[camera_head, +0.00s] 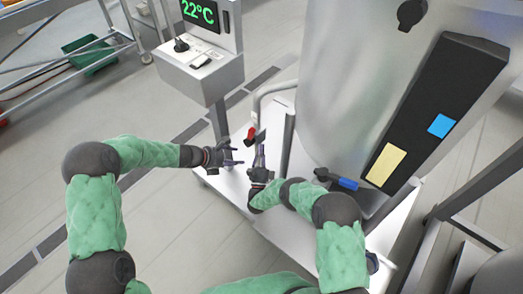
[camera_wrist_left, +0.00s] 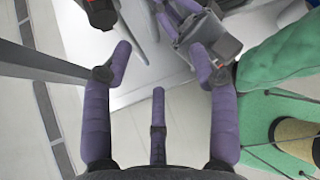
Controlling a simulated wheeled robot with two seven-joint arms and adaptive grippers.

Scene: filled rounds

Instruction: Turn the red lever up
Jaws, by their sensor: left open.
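The red lever (camera_head: 251,134) sits at the lower end of a bent pipe beside the big steel tank. A dark part with a red patch (camera_wrist_left: 101,12), which looks like this lever's valve, is cut off at the top left of the left wrist view. My left gripper (camera_head: 233,154) is open and empty, a little below and left of the lever in the head view. My right gripper (camera_head: 259,158) is just right of it, below the lever. It also shows in the left wrist view (camera_wrist_left: 182,22), partly cut off; its finger opening is unclear.
A steel tank (camera_head: 340,80) with a black panel (camera_head: 435,110) stands on a white platform (camera_head: 222,183). A blue-handled valve (camera_head: 347,183) is near my right arm. A grey post (camera_head: 288,140) rises just right of my right gripper. A console (camera_head: 200,75) reading 22°C stands behind.

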